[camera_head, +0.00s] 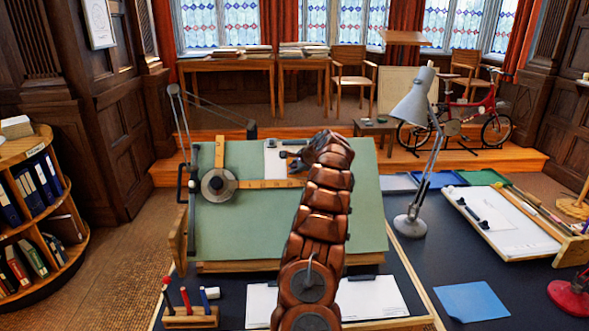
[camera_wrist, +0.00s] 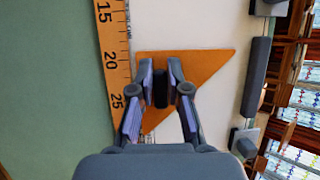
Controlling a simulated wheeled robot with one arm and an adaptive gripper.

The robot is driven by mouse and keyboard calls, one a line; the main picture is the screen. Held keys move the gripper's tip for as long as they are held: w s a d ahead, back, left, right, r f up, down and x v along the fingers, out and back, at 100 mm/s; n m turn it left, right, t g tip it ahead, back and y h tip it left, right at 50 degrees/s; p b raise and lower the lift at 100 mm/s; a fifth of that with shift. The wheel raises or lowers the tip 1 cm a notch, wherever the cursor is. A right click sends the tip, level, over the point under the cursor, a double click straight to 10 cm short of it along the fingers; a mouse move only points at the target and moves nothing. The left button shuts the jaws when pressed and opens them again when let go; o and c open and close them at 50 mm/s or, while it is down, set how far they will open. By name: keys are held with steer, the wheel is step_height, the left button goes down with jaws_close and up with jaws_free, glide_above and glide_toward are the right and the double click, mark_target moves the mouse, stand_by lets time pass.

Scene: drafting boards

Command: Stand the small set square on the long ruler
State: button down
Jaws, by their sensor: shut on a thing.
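The small set square (camera_wrist: 205,66) is an orange triangle in the wrist view, with a dark knob (camera_wrist: 160,88) on it. My gripper (camera_wrist: 161,74) is shut on this knob. The long ruler (camera_wrist: 115,45) runs along the left of the set square, with its numbers showing. The set square's left edge lies close beside the ruler's edge; I cannot tell whether they touch. In the head view the long ruler (camera_head: 262,184) extends right from the round drafting head (camera_head: 218,184). My gripper (camera_head: 290,156) is above the board there, and my arm hides most of the set square.
The green drafting board (camera_head: 245,225) is tilted, with white paper (camera_head: 274,160) near its top. A grey lamp (camera_head: 411,226) stands at its right. A pen stand (camera_head: 190,317) and a blue sheet (camera_head: 471,301) lie in front. A second board (camera_head: 515,235) is at the right.

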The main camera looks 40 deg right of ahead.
steer(key=shift+s+a+f+b, duration=0.15)
steer(key=shift+s+f+b, duration=0.05)
steer(key=shift+f+b, duration=0.1)
stand_by(0.5)
steer(key=c, duration=1.1)
jaws_free()
steer(key=shift+o, duration=0.2)
steer(key=shift+r, duration=0.15)
steer(key=shift+v, duration=0.9)
steer(key=v, duration=1)
steer(key=shift+s, duration=0.15)
